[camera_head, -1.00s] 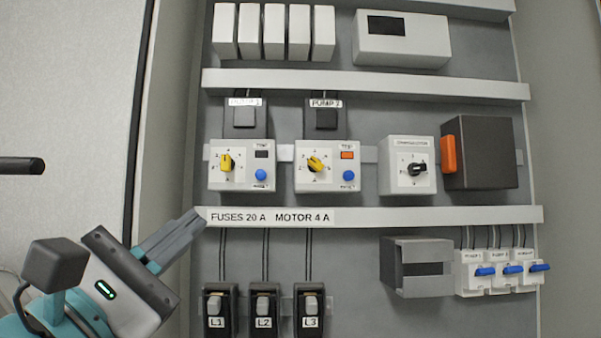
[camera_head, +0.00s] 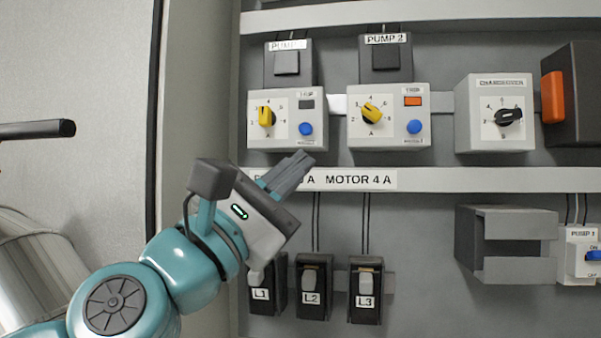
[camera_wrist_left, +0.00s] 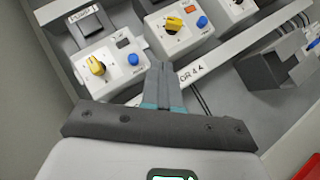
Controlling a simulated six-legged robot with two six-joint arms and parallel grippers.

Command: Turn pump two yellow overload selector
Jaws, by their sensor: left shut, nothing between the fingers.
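The pump two unit is a pale box (camera_head: 389,131) under the "PUMP 2" label (camera_head: 386,39). Its yellow selector (camera_head: 372,112) is turned diagonally, its upper end leaning left, on a numbered dial. Beside it are an orange window (camera_head: 413,101) and a blue button (camera_head: 414,127). In the left wrist view the selector (camera_wrist_left: 173,23) shows beyond the fingertips. My left gripper (camera_head: 305,160) is shut and empty, in front of the label rail, below and left of the pump two selector and apart from it. My right gripper is not in view.
The left-hand unit has a similar yellow selector (camera_head: 266,116) and blue button (camera_head: 306,129). A changeover box with a black knob (camera_head: 508,116) is to the right. Fuse holders (camera_head: 314,287) stand below the rail (camera_head: 440,179). An open grey box (camera_head: 505,240) is lower right.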

